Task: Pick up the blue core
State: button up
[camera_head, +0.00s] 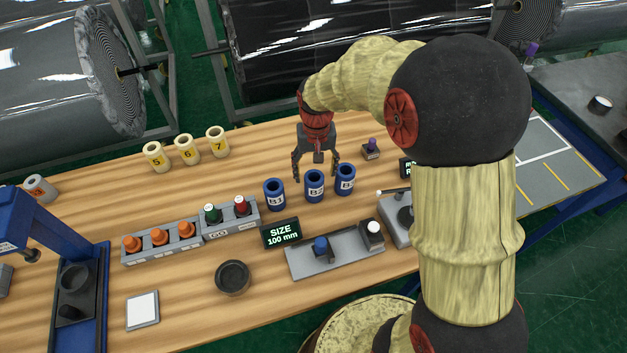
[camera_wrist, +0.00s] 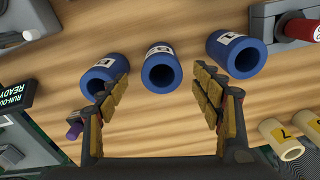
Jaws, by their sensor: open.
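Three blue hollow cores with white labels stand in a row on the wooden bench: a left one (camera_head: 274,196) reading B1, a middle one (camera_head: 314,188) and a right one (camera_head: 345,181). My gripper (camera_head: 316,170) is open and empty, pointing down just behind the middle core in the head view. In the wrist view the middle core (camera_wrist: 160,72) lies ahead of the gap between my fingers (camera_wrist: 161,88). The B1 core (camera_wrist: 232,55) is beyond the right finger. The third core (camera_wrist: 104,72) is partly hidden by the left finger. No finger visibly holds a core.
Yellow cores (camera_head: 187,150) stand at the back left. A rack of orange and other plugs (camera_head: 160,240), a SIZE 100 mm display (camera_head: 281,233) and a grey fixture (camera_head: 340,258) lie in front. A small purple-topped piece (camera_head: 371,149) stands right of my gripper.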

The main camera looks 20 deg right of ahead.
aim_at(314, 189)
jog(key=shift+w+f, duration=0.15)
jog(key=shift+f, duration=0.35)
jog(key=shift+w+f, duration=0.15)
jog(key=shift+f, duration=0.35)
notch_tip(314, 189, down, 8)
jog(key=shift+a+r+b, duration=0.1)
jog(key=shift+b, duration=1)
jog(key=shift+c, duration=0.4)
jog(key=c, duration=1.3)
